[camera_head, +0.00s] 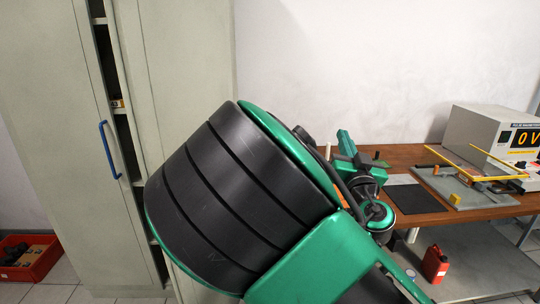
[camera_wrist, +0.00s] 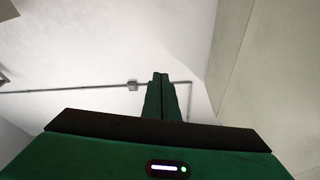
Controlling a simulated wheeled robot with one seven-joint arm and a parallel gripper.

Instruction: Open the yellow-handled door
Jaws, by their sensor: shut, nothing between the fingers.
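A tall grey-green cabinet (camera_head: 185,60) stands at the left in the head view. Its left door (camera_head: 50,110) bears a blue handle (camera_head: 110,150) and stands ajar, with shelves in the dark gap. The right door's lower part is hidden behind my arm. No yellow handle shows on the cabinet in either view. My gripper (camera_wrist: 161,78) is shut and empty in the wrist view, its fingers against a background of pale wall. A grey-green surface, probably the cabinet, fills the right of the wrist view, apart from the fingers.
A wooden table (camera_head: 408,158) at the right holds a grey instrument (camera_head: 476,130) and a tray with yellow bars (camera_head: 470,190). A red can (camera_head: 434,264) stands below. A red crate (camera_head: 40,262) lies on the floor at the left.

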